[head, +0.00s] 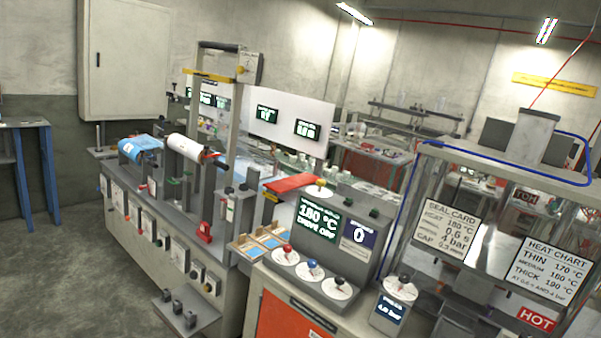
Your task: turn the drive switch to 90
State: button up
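The control console (340,240) stands in the centre right of the view. Its green display (319,219) reads 180 °C and "DRIVE OFF". Below it are three round white dials, with a red knob (287,249), a blue knob (313,265) and a black knob (340,281). Their small markings are too small to read, so I cannot tell which one is the drive switch or its angle. My gripper is not in view.
A separate dial post (390,308) stands right of the console. A clear-walled machine (470,220) with seal and heat cards and a red HOT sign (536,318) fills the right. A long bench with film rolls (186,149) is left. Open floor (60,260) lies at far left.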

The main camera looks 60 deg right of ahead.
aim_at(321, 183)
jog(key=z, duration=0.25)
jog(key=i, duration=1.3)
jog(key=z, duration=0.95)
jog(key=i, duration=1.05)
jog(key=z, duration=1.05)
jog(key=i, duration=0.65)
jog(key=z, duration=0.35)
